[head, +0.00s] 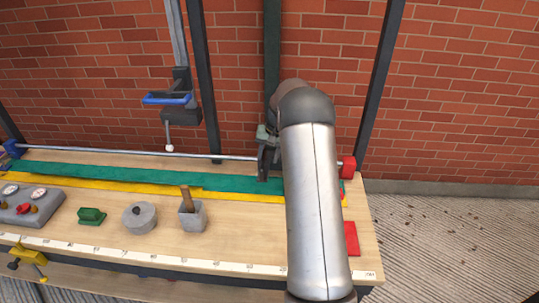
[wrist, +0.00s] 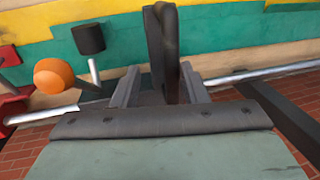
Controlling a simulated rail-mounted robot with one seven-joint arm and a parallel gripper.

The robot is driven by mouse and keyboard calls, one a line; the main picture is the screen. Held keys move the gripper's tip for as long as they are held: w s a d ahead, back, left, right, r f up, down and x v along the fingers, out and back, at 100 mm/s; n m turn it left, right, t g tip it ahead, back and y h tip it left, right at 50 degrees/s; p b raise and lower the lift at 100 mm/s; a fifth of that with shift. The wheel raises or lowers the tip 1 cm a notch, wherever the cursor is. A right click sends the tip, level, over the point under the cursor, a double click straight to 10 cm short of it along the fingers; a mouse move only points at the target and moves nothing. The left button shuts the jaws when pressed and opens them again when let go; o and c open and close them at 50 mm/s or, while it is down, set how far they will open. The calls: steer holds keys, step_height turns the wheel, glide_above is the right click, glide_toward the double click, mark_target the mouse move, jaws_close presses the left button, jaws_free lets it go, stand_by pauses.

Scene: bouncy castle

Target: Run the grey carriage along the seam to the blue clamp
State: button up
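The grey carriage (wrist: 165,40) shows in the wrist view as a dark upright piece between my gripper's fingers (wrist: 159,68). A gap shows between the left finger and it; contact on the right is unclear. In the head view my gripper (head: 264,158) is near the rail's right end, and my arm hides much of that area. The seam (head: 150,183) runs along the teal and yellow fabric strips on the bench. The blue clamp (head: 13,148) is at the far left end of the rail.
A metal rail (head: 120,153) runs along the bench's back, with a red clamp (head: 347,166) at its right end. A dark fixture with a blue part (head: 168,99) hangs above the rail. Several objects, including a grey mallet (head: 192,215), stand in front of the fabric.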

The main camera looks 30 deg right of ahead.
steer(key=shift+d, duration=0.1)
steer(key=s+a+r+p, duration=0.1)
steer(key=s+r+p, duration=0.3)
steer(key=r, duration=0.8)
steer(key=shift+s+r, duration=0.25)
steer(key=shift+s, duration=0.65)
stand_by(0.5)
